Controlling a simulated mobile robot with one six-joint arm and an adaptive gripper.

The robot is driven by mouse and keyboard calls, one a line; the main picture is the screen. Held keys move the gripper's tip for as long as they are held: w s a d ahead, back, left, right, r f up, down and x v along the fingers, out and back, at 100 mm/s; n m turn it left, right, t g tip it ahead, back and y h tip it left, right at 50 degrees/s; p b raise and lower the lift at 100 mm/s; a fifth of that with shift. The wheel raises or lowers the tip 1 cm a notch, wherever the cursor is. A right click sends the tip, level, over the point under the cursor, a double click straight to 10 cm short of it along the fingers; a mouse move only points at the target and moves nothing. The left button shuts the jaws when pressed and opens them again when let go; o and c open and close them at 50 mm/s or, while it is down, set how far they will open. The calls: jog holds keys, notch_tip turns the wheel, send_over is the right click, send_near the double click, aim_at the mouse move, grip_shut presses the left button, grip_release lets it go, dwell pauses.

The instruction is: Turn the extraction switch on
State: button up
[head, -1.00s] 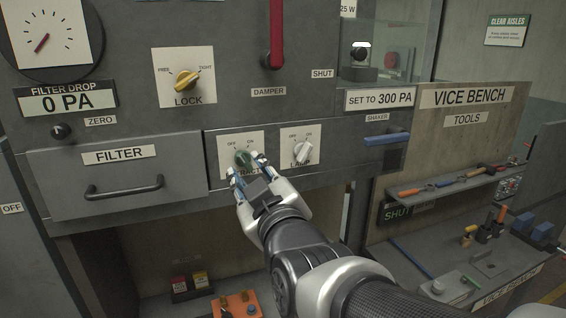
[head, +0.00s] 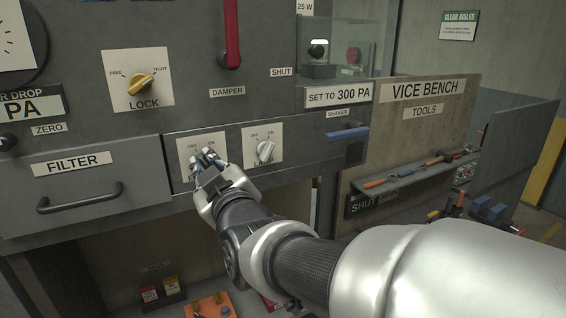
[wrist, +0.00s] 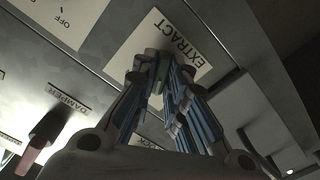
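The extraction switch is a green knob (wrist: 156,88) on a white plate (head: 186,150) with OFF and ON marks. In the wrist view the plate (wrist: 155,35) reads EXTRACT upside down. My gripper (head: 207,162) is at the plate, with its blue-padded fingers over the knob. In the wrist view the fingers (wrist: 160,72) are on both sides of the knob and look closed on it. The fingers hide most of the knob, so I cannot tell which mark it points to.
The lamp switch (head: 265,150) is close on the right of my gripper. The filter drawer handle (head: 80,198) juts out at left. The yellow lock knob (head: 140,84) and red damper lever (head: 231,35) are above. A blue shaker handle (head: 348,133) is further right.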

grip_shut()
jog(key=shift+f+b, duration=0.1)
jog(key=shift+b, duration=0.4)
jog(key=shift+d+m+b, duration=0.1)
jog(key=shift+m+b, duration=5.7)
jog(key=shift+b, duration=0.15)
